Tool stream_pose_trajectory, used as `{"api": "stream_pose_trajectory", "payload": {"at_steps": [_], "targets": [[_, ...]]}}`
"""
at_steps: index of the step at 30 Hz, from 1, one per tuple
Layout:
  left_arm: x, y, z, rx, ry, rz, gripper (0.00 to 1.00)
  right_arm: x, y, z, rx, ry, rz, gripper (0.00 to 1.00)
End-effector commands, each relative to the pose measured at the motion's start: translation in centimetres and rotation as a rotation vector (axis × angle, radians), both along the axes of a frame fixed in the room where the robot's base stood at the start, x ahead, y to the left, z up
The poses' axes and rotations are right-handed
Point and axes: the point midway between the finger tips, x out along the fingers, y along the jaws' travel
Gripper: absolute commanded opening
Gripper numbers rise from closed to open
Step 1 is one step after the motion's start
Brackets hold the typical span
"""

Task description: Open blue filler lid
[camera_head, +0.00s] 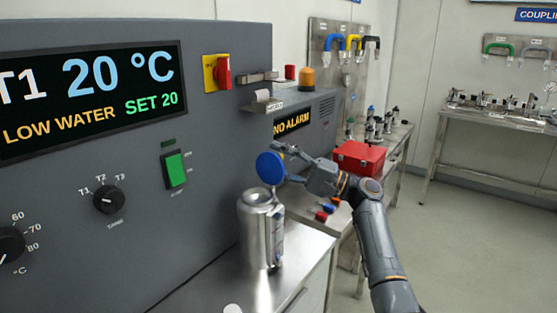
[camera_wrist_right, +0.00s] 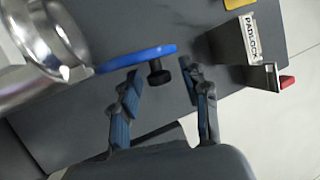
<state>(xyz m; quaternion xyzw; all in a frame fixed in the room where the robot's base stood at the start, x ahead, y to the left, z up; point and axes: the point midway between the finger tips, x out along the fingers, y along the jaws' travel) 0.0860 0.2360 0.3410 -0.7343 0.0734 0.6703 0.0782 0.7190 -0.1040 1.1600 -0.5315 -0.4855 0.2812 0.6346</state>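The blue filler lid (camera_head: 270,168) stands tilted up, nearly upright, above the mouth of the silver filler vessel (camera_head: 258,228). In the right wrist view the lid (camera_wrist_right: 140,58) is seen edge-on beside the shiny metal rim (camera_wrist_right: 35,50), with a black knob (camera_wrist_right: 158,74) on its face. My right gripper (camera_head: 284,162) is just right of the lid in the head view. In the wrist view its two fingers are well apart, with the knob in the gap near the fingertips and clear of both. My left gripper is not in view.
The grey control panel (camera_head: 110,225) stands close behind the vessel, with a padlock shelf (camera_head: 262,106) jutting out above. A red box (camera_head: 359,157) and small coloured parts (camera_head: 325,210) lie on the bench to the right. Open floor (camera_head: 470,240) is farther right.

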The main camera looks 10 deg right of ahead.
Motion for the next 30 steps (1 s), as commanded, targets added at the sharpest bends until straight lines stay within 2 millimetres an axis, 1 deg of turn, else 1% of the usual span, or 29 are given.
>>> {"api": "stream_pose_trajectory", "payload": {"at_steps": [5, 8, 11, 18, 21, 25, 30], "targets": [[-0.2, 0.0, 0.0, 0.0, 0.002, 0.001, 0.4, -0.1, -0.2, -0.1, 0.0, 0.0, 0.0, 0.46], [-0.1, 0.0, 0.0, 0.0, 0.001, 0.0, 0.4, -0.4, -1.1, -0.4, 0.0, 0.0, -0.002, 0.46], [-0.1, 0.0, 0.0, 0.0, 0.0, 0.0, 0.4, -1.0, -2.6, -1.0, -0.002, 0.001, -0.003, 0.46], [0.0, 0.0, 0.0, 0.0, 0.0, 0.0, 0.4, -2.9, -7.2, -2.7, -0.002, 0.001, -0.003, 0.46], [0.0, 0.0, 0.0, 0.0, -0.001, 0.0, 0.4, -3.6, -8.7, -3.2, -0.001, 0.001, -0.002, 0.46], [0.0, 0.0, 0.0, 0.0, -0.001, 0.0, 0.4, -4.2, -9.9, -3.7, -0.001, 0.001, -0.001, 0.46], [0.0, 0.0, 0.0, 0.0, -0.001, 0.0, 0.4, -4.4, -10.5, -3.8, -0.001, 0.0, 0.0, 0.46]]}}
